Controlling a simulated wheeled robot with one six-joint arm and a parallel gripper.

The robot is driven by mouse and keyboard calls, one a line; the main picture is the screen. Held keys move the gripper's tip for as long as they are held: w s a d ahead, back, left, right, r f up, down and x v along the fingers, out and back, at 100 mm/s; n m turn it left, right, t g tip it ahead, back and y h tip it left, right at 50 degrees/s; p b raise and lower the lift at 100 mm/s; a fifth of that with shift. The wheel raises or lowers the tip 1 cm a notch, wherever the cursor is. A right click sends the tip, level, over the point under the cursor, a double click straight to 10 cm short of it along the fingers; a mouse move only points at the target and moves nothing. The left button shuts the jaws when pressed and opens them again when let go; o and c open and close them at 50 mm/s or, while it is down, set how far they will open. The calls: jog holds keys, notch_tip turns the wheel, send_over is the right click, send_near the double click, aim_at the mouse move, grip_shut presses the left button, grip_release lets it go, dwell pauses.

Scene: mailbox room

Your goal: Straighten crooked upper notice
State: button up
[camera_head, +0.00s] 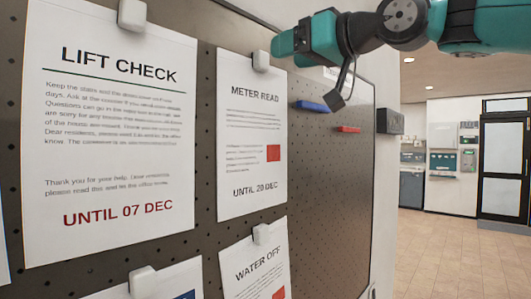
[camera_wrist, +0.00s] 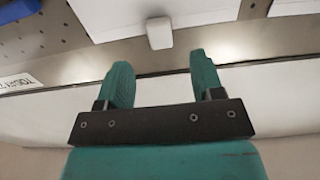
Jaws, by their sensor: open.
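Two notices hang in the upper row of the pegboard in the head view: "LIFT CHECK" (camera_head: 110,140) at left and "METER READ" (camera_head: 250,150) beside it, each under a light clip. Any tilt of either is slight and hard to tell from the slanted view. My gripper (camera_head: 288,42) is at the upper right of "METER READ", near its clip (camera_head: 260,61). In the wrist view my gripper (camera_wrist: 163,80) has its two teal fingers apart with nothing between them. A white sheet (camera_wrist: 200,8) and its clip (camera_wrist: 159,33) lie beyond the fingertips.
Below hang a clearly tilted "WATER OFF" notice (camera_head: 255,268) and another notice (camera_head: 185,275), cut off by the frame. A blue bar (camera_head: 313,106) and a red bar (camera_head: 348,129) are on the board at right. Open tiled floor (camera_head: 440,250) lies beyond the board's right edge.

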jog(key=b+v, duration=0.3)
jog(key=v, duration=0.7)
notch_tip(320, 180, down, 25)
jog(key=s+m+g+h+b, duration=0.2)
jog(key=m+g+h, duration=0.1)
jog(key=g+h, duration=0.15)
jog(key=s+d+f+g+h, duration=0.2)
jog(key=s+f+g, duration=0.1)
jog(key=s+f, duration=0.6)
jog(key=s+d+f+g+h+b, duration=0.1)
jog(key=s+d+f+g+h, duration=0.2)
jog(key=s+f, duration=0.6)
notch_tip(320, 180, down, 7)
jog(key=shift+s+f, duration=0.1)
jog(key=shift+s, duration=0.15)
